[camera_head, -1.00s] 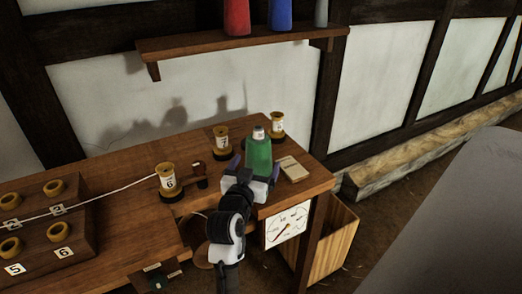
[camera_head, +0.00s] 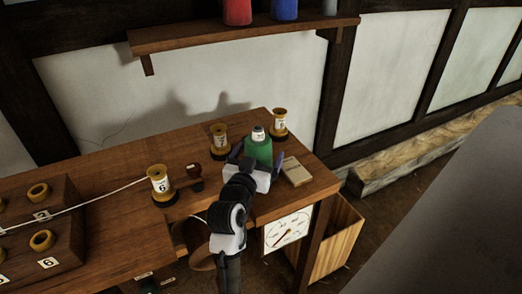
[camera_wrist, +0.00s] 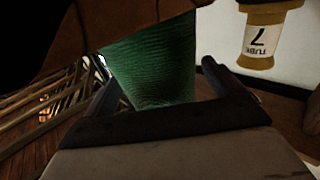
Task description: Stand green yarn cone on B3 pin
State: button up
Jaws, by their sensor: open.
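The green yarn cone (camera_head: 258,150) stands upright near the right end of the wooden table, with its pale tip showing. My gripper (camera_head: 257,158) is open, with one finger on each side of the cone; its body hides the cone's lower part in the head view. In the wrist view the green cone (camera_wrist: 155,60) lies between the two spread fingers of my gripper (camera_wrist: 165,95). I cannot tell whether either finger touches it. No pin marked B3 can be made out.
Labelled spools (camera_head: 220,142) and (camera_head: 280,123) stand close behind the cone; spool 6 (camera_head: 160,184), with a white line, is left. A small tan block (camera_head: 296,171) lies right of the cone. A dial (camera_head: 288,231) hangs at the table's front. A shelf (camera_head: 200,38) is above.

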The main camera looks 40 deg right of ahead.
jog(key=shift+w+d, duration=0.1)
jog(key=shift+d, duration=0.05)
jog(key=shift+c, duration=0.4)
jog(key=c, duration=0.9)
jog(key=shift+r, duration=0.1)
jog(key=c, duration=0.3)
